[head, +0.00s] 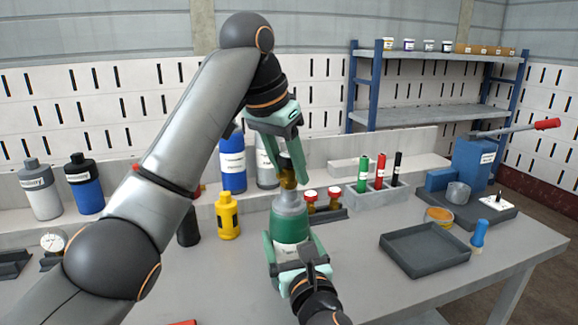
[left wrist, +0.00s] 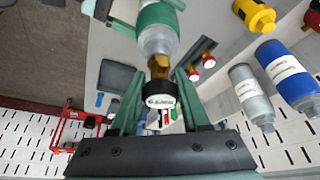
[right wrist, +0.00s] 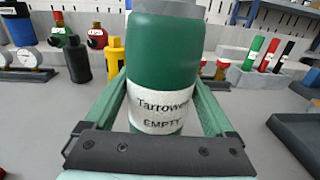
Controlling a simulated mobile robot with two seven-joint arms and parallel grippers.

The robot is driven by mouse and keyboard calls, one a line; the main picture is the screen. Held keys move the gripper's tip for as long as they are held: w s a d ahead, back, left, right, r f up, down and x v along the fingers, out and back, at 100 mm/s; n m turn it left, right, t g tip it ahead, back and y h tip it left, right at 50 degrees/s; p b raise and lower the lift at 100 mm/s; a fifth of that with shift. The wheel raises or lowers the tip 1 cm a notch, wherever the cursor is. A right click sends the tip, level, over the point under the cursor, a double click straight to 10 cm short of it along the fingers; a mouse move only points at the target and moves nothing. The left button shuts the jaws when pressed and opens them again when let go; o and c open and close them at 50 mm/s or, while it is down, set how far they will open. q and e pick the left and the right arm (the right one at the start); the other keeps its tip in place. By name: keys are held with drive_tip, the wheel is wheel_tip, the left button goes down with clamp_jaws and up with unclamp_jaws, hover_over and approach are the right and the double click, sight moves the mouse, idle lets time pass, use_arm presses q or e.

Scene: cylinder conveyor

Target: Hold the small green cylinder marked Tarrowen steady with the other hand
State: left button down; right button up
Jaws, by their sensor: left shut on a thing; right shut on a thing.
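The small green cylinder (head: 290,222) stands upright near the table's front, with a grey shoulder and a brass valve (head: 288,176) on top. In the right wrist view the green cylinder (right wrist: 165,65) has a white label reading "Tarrowen EMPTY". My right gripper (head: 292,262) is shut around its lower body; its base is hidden. My left gripper (head: 284,165) comes down from above and is shut at the brass valve. In the left wrist view the valve (left wrist: 159,68) with its black cap (left wrist: 160,92) lies between the left fingers.
A yellow cylinder (head: 227,215) and a blue cylinder (head: 232,160) stand left of it. Two red-capped brass valves (head: 322,202) sit in a dark rack close behind. An empty dark tray (head: 425,262) lies to the right, with bare table between.

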use_arm(q)
drive_tip(key=n+y, duration=0.1)
drive_tip(key=n, duration=0.2)
drive_tip(key=shift+n+t, duration=0.3)
drive_tip(key=shift+t, duration=0.1)
drive_tip(key=shift+n+y, duration=0.3)
drive_tip(key=shift+n, duration=0.3)
drive_tip(key=n+y, duration=0.1)
drive_tip(key=n, duration=0.3)
drive_tip(key=shift+n+y, duration=0.4)
drive_tip(key=shift+c, duration=2.3)
unclamp_jaws()
